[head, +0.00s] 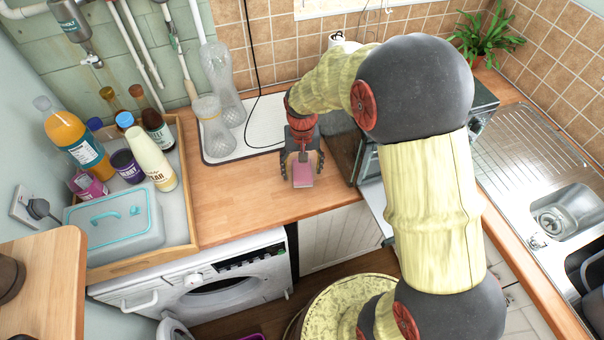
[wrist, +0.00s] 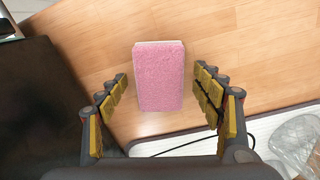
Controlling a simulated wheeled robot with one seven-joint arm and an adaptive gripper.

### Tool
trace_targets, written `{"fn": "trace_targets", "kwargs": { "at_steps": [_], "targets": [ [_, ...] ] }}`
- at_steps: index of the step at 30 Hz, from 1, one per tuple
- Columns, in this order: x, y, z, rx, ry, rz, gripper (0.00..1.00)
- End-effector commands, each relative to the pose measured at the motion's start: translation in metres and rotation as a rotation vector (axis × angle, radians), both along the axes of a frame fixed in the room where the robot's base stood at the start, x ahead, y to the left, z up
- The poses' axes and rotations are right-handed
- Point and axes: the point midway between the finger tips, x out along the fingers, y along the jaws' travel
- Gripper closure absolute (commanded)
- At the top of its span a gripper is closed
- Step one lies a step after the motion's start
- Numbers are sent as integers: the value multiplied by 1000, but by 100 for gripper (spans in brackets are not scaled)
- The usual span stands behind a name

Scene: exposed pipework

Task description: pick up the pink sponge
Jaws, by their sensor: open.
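The pink sponge (wrist: 160,80) lies on the wooden counter, a rectangular block with a pale layer showing at its far edge in the wrist view. In the head view the sponge (head: 302,175) shows near the counter's front edge. My gripper (wrist: 165,90) is open, with one finger on each side of the sponge and a visible gap on both sides. In the head view my gripper (head: 302,168) points down over the sponge. I cannot tell how far above the counter the fingertips are.
A dark appliance (head: 368,160) stands close to the right of my gripper. A white tray (head: 245,148) with glass vases (head: 214,130) is behind and left. A wooden tray (head: 188,150) with bottles and a lidded box (head: 115,222) is at far left. The counter (head: 235,205) left of the sponge is clear.

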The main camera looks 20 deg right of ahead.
Motion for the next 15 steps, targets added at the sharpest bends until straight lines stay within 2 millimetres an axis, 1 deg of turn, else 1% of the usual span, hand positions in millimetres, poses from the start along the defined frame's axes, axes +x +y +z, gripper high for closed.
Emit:
{"fn": "trace_targets", "kwargs": {
  "at_steps": [1,2,8,15],
  "targets": [
    [0,0,-6,0,0,0,33],
    [0,0,-8,0,-1,0,33],
    [1,0,-8,-1,-2,0,33],
    [0,0,-7,-1,-2,0,46]
  ]
}}
